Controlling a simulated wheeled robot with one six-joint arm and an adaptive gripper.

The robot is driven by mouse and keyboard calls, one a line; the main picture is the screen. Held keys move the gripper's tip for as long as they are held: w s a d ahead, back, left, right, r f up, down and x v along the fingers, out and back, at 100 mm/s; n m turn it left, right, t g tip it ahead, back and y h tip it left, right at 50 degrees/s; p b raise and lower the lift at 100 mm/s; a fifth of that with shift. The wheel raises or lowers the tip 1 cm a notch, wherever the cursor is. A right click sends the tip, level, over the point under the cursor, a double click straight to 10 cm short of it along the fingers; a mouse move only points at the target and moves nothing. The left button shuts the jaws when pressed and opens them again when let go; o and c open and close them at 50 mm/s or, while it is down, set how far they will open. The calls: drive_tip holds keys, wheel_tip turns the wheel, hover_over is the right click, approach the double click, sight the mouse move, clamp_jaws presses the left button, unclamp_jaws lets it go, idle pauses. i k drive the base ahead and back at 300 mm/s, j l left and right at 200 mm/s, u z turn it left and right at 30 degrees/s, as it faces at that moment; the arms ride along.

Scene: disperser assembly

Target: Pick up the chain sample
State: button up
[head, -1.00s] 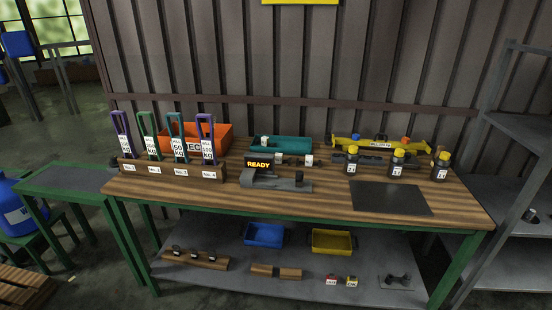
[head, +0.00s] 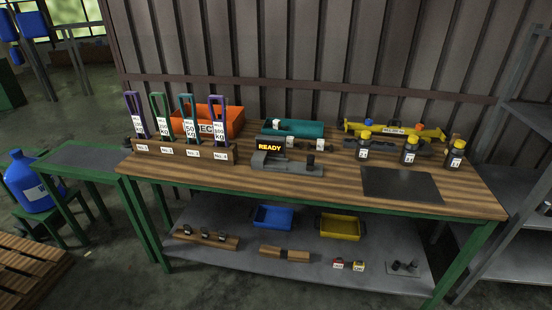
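I cannot pick out a chain sample with certainty in the head view; anything chain-like is too small to make out. Small dark pieces (head: 404,267) lie on a grey plate at the right of the lower shelf, and I cannot tell what they are. A grey device with a lit READY display (head: 270,146) stands at the middle of the wooden workbench (head: 330,190). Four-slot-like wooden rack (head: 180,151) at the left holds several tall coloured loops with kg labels. My gripper is not in view.
An orange bin (head: 222,119), a teal tray (head: 300,129) and a yellow tool (head: 395,131) stand at the back. Several yellow-capped bottles (head: 410,151) stand right, behind a dark mat (head: 402,185). Blue (head: 273,217) and yellow (head: 340,228) bins sit on the lower shelf. Floor shows at left.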

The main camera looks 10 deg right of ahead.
sight(290, 143)
drive_tip(key=i+j+z, duration=0.15)
drive_tip(key=z, duration=0.2)
drive_tip(key=i+j+z, duration=0.1)
drive_tip(key=j+z, duration=0.55)
drive_tip(key=i, duration=0.05)
